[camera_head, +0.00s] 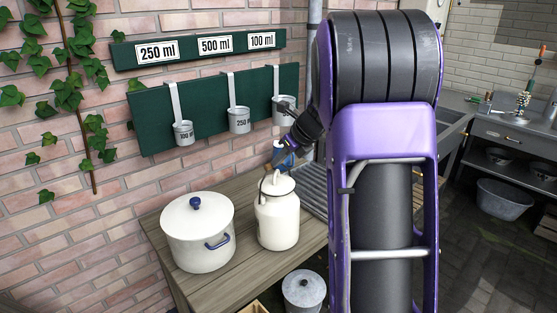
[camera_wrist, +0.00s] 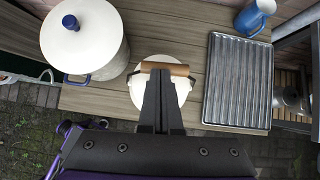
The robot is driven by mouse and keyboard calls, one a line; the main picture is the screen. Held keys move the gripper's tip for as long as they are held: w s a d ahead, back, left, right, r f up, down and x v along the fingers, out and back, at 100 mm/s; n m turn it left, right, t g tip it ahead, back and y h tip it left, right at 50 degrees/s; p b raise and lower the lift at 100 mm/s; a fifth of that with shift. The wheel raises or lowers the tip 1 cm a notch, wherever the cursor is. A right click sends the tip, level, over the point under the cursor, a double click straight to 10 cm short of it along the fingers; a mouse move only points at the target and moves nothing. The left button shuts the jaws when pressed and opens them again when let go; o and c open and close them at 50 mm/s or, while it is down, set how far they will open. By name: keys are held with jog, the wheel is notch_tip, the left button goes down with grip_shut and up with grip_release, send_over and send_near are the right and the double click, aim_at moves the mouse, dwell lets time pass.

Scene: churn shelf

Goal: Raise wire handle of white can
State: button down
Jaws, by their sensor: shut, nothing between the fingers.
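The white can (camera_head: 278,222) stands upright on the wooden bench, with its lid on. Its dark wire handle (camera_head: 262,188) shows at the left of the neck in the head view. In the wrist view the handle's brown wooden grip (camera_wrist: 178,69) lies across the top of the can (camera_wrist: 139,92). My gripper (camera_wrist: 160,73) is shut and empty, its fingertips overlapping the middle of the grip. I cannot tell whether they touch it. In the head view my gripper (camera_head: 271,168) is just above the can's lid; its tips are hard to make out.
A white pot (camera_head: 197,240) with a blue knob stands left of the can. A ribbed metal drainer (camera_wrist: 237,82) and a blue mug (camera_wrist: 255,17) are to its right. Measuring cups (camera_head: 239,120) hang on the wall behind. A lidded grey pot (camera_head: 303,291) is in front, lower down.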

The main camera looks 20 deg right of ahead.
jog(key=shift+w+a+f+g, duration=0.15)
jog(key=shift+w+a+g, duration=0.05)
jog(key=shift+g, duration=0.1)
jog(key=shift+f, duration=0.1)
dwell(0.3)
jog(key=v, duration=1.8)
jog(key=shift+w+a, duration=0.15)
